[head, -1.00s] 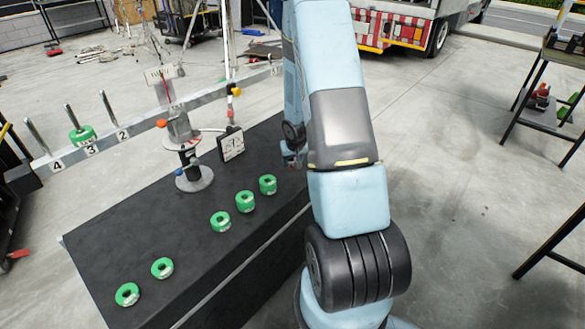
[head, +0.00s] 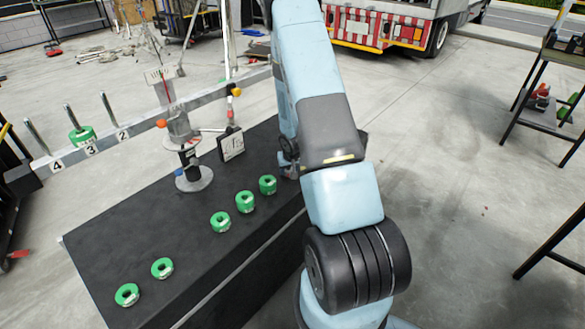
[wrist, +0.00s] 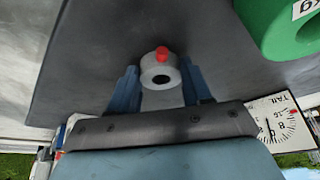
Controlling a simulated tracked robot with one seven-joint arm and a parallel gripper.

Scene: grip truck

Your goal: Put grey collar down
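In the wrist view the grey collar (wrist: 150,64), a small pale ring with a red knob, sits between the two blue fingers of my gripper (wrist: 161,80). The fingers appear to touch it on both sides. The dark top of the black bench (wrist: 85,65) lies behind it; I cannot tell whether the collar touches it. In the head view my arm hides the collar and most of the gripper, at the far right end of the black bench (head: 130,240).
Several green weights stand on the bench; the nearest (head: 267,185) is left of my arm and shows large in the wrist view (wrist: 285,25). A numbered beam (head: 140,127) carries a green weight (head: 82,135).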

